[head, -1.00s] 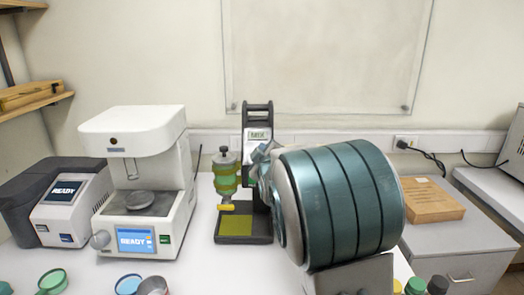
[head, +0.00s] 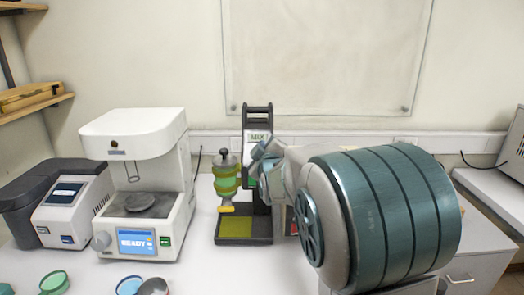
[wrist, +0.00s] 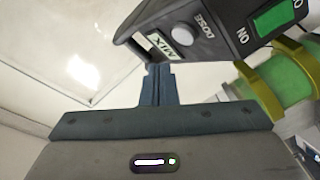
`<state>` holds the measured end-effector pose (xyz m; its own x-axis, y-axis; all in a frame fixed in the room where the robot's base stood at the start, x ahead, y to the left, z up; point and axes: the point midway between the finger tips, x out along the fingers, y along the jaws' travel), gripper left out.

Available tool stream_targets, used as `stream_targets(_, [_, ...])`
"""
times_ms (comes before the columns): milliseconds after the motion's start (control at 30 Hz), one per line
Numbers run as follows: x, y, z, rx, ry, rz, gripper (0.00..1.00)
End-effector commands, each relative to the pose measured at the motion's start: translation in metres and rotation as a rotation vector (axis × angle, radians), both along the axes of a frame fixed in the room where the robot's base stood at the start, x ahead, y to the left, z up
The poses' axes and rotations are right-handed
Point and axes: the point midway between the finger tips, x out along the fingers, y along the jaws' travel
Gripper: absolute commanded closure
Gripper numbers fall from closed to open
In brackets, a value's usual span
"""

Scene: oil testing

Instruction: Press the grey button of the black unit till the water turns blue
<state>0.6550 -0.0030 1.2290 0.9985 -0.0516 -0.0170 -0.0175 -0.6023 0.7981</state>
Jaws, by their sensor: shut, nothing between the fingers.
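The black unit (head: 257,115) stands upright on a dark base in the head view, with a small display on its front. In the wrist view its front (wrist: 220,38) is close and tilted, with a round grey button (wrist: 182,30) between MIX and DOSE labels and a green switch (wrist: 274,17). My gripper (wrist: 157,70) is shut and empty, its tips near the panel's edge by the MIX label; I cannot tell whether they touch it. The vessel (head: 227,178) beside the unit holds green liquid. My arm hides the unit's right side in the head view.
A white machine (head: 135,130) with a lit READY screen stands left of the unit. A dark grey device (head: 40,190) is further left. Green and blue dishes (head: 53,282) lie at the front edge. The bench in front of the unit is mostly clear.

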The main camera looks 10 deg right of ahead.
Motion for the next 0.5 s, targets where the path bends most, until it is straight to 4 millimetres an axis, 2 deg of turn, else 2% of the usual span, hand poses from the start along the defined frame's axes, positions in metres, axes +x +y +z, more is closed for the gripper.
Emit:
stream_targets(200, [-0.014,0.003,0.018,0.0,0.0,0.001,1.0])
stream_targets(500, [-0.019,0.004,0.02,-0.001,0.001,0.001,1.0])
